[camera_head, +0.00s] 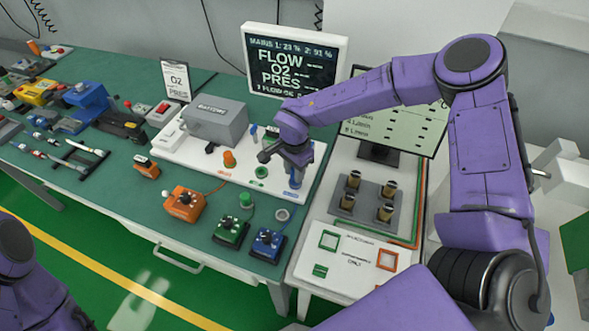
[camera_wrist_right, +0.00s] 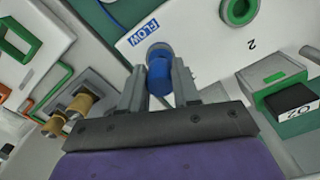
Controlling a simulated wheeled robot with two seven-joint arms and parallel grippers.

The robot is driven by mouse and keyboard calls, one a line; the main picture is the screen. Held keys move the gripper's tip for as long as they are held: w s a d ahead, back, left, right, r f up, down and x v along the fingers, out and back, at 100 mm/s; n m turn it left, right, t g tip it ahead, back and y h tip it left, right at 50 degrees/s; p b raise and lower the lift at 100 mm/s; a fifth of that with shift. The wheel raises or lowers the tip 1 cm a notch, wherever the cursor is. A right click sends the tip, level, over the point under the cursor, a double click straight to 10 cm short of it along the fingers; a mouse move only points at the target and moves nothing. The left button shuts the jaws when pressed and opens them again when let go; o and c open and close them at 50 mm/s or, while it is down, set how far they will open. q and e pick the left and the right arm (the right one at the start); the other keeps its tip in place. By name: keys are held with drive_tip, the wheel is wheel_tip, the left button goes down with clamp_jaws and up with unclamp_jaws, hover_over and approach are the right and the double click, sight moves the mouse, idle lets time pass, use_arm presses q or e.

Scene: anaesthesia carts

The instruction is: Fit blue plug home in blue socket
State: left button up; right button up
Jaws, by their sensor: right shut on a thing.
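The blue plug (camera_wrist_right: 160,76) is held between the two fingers of my right gripper (camera_wrist_right: 158,92) in the wrist view. Its far end points at a round grey-blue ring, the blue socket (camera_wrist_right: 160,50), next to a blue FLOW label on the white board. The plug overlaps the ring in this view; how deep it sits, I cannot tell. In the head view my right gripper (camera_head: 296,172) is low over the right end of the white board (camera_head: 190,158), and its wrist hides most of the plug and socket. My left gripper is out of view; only part of that arm shows.
Orange (camera_head: 184,204), green (camera_head: 231,232) and blue (camera_head: 267,243) devices stand in front. A grey block with brass cylinders (camera_head: 366,203) is to the right.

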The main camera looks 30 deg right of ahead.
idle(0.3)
drive_tip(key=shift+p, duration=0.35)
drive_tip(key=shift+f+b, duration=0.7)
drive_tip(key=shift+f, duration=0.4)
drive_tip(key=o, duration=1.1)
drive_tip(key=shift+r, duration=0.15)
drive_tip(key=shift+r, duration=0.4)
wheel_tip(320, 180, up, 10)
drive_tip(key=shift+f+b, duration=0.25)
drive_tip(key=shift+b, duration=0.85)
